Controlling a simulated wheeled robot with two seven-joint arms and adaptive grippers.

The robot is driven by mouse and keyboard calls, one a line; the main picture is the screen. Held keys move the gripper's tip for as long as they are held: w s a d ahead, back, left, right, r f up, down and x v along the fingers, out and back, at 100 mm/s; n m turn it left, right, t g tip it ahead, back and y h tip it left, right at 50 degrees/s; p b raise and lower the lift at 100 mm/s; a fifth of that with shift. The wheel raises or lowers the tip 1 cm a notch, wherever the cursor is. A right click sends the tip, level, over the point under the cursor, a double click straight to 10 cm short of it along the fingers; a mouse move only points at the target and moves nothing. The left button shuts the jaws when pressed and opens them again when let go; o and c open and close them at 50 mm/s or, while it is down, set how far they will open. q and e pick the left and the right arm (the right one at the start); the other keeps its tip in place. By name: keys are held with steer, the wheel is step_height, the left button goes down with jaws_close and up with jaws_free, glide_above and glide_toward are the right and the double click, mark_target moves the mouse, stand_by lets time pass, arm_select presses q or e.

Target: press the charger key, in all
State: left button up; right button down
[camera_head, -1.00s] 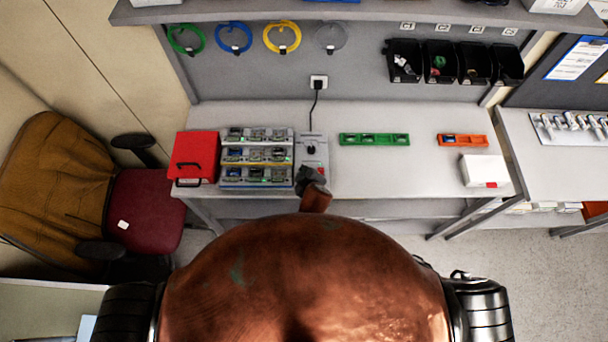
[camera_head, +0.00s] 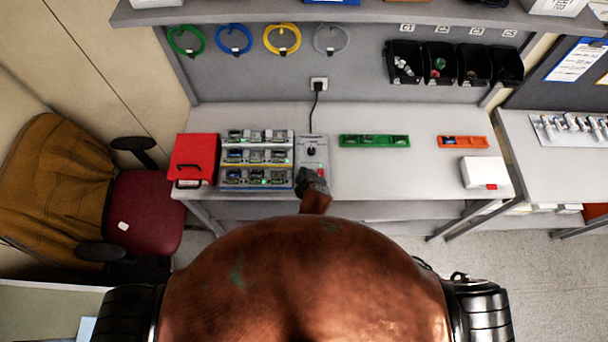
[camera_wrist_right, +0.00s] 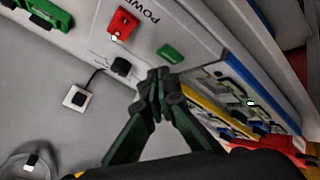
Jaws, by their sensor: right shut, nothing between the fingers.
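The charger, a grey box (camera_head: 312,150), stands on the bench with a black plug and cord at its back. In the right wrist view its pale panel (camera_wrist_right: 140,50) bears the word POWER, a red switch (camera_wrist_right: 122,25) with a small bright spot, and a flat green key (camera_wrist_right: 171,54). My right gripper (camera_head: 312,180) is at the charger's front edge, covering part of it. In the wrist view its shut, empty fingertips (camera_wrist_right: 160,78) lie just below the green key; whether they touch the panel I cannot tell. My left gripper is out of view.
A tiered rack (camera_head: 256,157) of devices with small lights stands left of the charger, beside a red case (camera_head: 195,158). A green tray (camera_head: 374,140), an orange tray (camera_head: 463,141) and a white box (camera_head: 484,172) are to the right. Bench between them is clear.

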stand_by(0.3)
steer(key=shift+f, duration=0.4)
steer(key=shift+f, duration=0.45)
stand_by(0.8)
steer(key=shift+r+p, duration=0.85)
steer(key=shift+r, duration=0.05)
step_height(320, 180, up, 3)
steer(key=p, duration=0.2)
steer(key=shift+f+p, duration=0.2)
steer(key=shift+p, duration=0.2)
steer(key=shift+r+p, duration=0.95)
steer(key=shift+r, duration=0.25)
